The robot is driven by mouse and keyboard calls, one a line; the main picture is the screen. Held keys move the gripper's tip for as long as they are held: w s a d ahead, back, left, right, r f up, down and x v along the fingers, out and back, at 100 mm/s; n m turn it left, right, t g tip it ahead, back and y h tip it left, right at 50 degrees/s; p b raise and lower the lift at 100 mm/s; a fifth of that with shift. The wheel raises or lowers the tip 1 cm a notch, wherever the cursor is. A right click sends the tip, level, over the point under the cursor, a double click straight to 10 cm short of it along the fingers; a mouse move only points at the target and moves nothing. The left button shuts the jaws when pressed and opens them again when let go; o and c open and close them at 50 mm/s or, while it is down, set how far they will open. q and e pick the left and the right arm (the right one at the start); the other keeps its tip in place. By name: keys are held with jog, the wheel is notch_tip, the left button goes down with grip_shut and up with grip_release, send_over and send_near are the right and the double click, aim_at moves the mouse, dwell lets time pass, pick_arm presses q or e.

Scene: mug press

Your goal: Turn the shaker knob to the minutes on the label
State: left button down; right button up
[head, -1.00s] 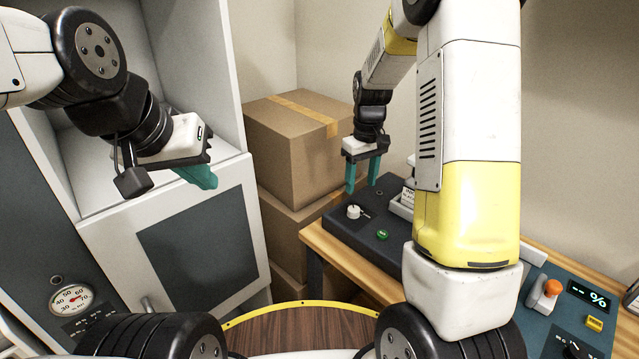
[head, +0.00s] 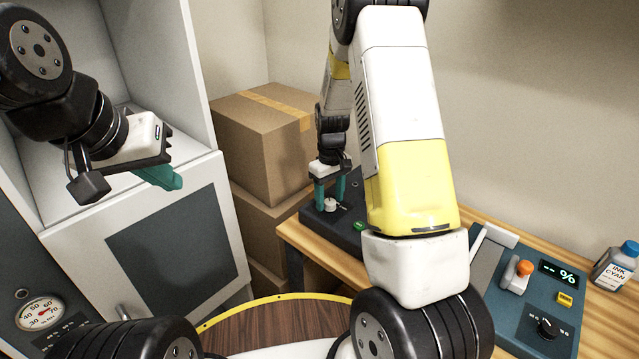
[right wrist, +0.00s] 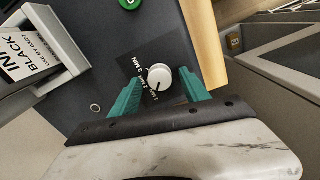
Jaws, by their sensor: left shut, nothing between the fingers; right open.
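The shaker knob (right wrist: 160,76) is a small white dial on the dark shaker box (right wrist: 95,60), with minute marks printed beside it. In the head view the knob (head: 331,204) sits between the tips of my right gripper (head: 330,195). My right gripper (right wrist: 160,95) is open, with one teal finger on each side of the knob; I cannot tell whether they touch it. A label reading "INK BLACK" (right wrist: 25,55) is on a bottle in a light holder; its smaller print is unreadable. My left gripper (head: 160,178) is shut and empty before the cabinet.
A green button (head: 360,226) is on the shaker box near the knob. Cardboard boxes (head: 265,140) are stacked left of the wooden table (head: 600,310). A blue-grey panel (head: 520,290) with a lever and dial, and a cyan ink bottle (head: 617,264), are at right.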

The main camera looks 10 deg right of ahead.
grip_shut()
jog(key=shift+m, duration=0.3)
jog(key=m, duration=0.4)
jog(key=shift+m, duration=2.6)
jog(key=shift+d+r, duration=0.1)
grip_release()
